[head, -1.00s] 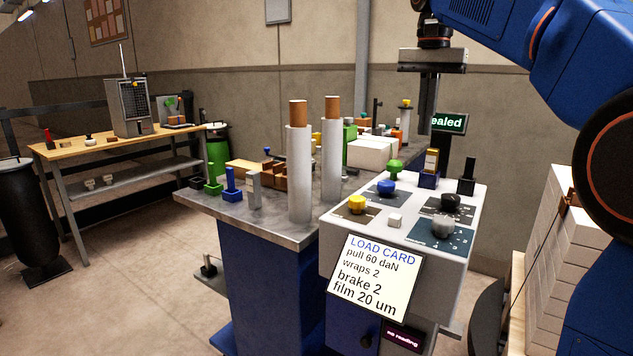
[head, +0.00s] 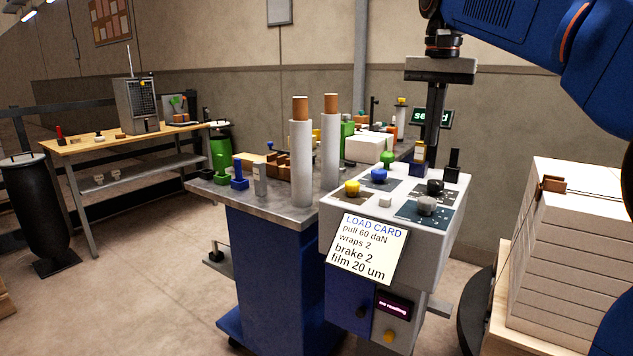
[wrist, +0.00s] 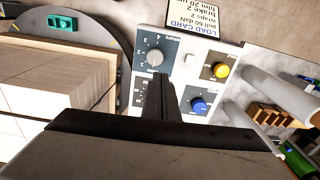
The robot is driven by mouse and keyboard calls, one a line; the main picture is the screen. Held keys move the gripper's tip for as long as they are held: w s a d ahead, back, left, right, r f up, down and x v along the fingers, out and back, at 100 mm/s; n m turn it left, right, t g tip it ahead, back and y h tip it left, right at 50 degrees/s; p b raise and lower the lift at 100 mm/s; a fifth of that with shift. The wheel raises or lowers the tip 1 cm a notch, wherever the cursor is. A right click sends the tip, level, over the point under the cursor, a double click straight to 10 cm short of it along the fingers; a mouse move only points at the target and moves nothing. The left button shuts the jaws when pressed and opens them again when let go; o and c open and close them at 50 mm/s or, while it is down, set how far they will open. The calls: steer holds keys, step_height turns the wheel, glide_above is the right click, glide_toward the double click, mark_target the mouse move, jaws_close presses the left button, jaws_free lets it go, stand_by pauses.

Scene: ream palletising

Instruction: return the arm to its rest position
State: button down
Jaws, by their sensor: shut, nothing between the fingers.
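My gripper (head: 433,135) hangs pointing down from my blue arm, above the back of the grey control box in the head view. Its fingers are closed together and hold nothing. In the wrist view the shut fingers (wrist: 160,98) show over the control panel, hiding part of it. The panel has a yellow knob (head: 352,187), a blue knob (head: 379,176), a grey knob (head: 427,205) and a black knob (head: 435,187). I cannot tell from the views how far the fingertips are above the panel.
A load card (head: 368,249) leans on the box front. Two white film rolls (head: 301,160) stand on the metal bench (head: 230,203) to the left. A tall stack of white reams (head: 570,270) stands at the right. A wooden table (head: 90,151) is at the back left. The floor at left is open.

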steer(key=s+d+f+n+t, duration=0.2)
steer(key=s+f+n, duration=0.1)
steer(key=s+f, duration=1)
steer(key=s+d+f+n+t, duration=0.2)
steer(key=s+f, duration=1.2)
steer(key=f, duration=0.8)
steer(key=shift+s+d+n, duration=0.25)
steer(key=shift+d+n, duration=0.2)
steer(key=shift+n, duration=0.15)
